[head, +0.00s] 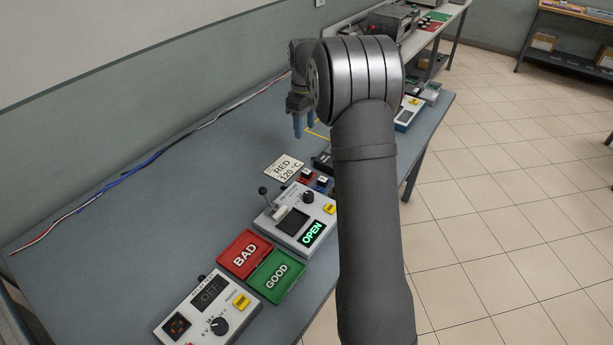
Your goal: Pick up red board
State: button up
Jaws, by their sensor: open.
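A small red piece (306,177) with a dark top, which looks like the red board, sits on the bench just right of a white card (284,167) reading "RED 120 °C". A similar small blue piece (322,184) is right beside it. My gripper (303,125) points down over the bench, beyond the card and the red piece and apart from them. Its bluish fingers are open, and nothing shows between them. My forearm hides part of the bench to the right of these pieces.
A grey device (296,219) with a lever and a green "OPEN" display stands nearer. Red "BAD" (245,253) and green "GOOD" (276,276) trays lie before it. A dial meter reading "OFF" (209,306) is nearest. Wires (150,168) run along the wall. The bench's left side is clear.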

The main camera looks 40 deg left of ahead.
send_over(306, 171)
jog(key=f, duration=1.2)
jog(key=shift+s, duration=0.25)
jog(key=f, duration=0.5)
jog(key=shift+w+d+f, duration=0.1)
jog(key=shift+w+f, duration=0.05)
jog(key=shift+w, duration=0.15)
grip_shut()
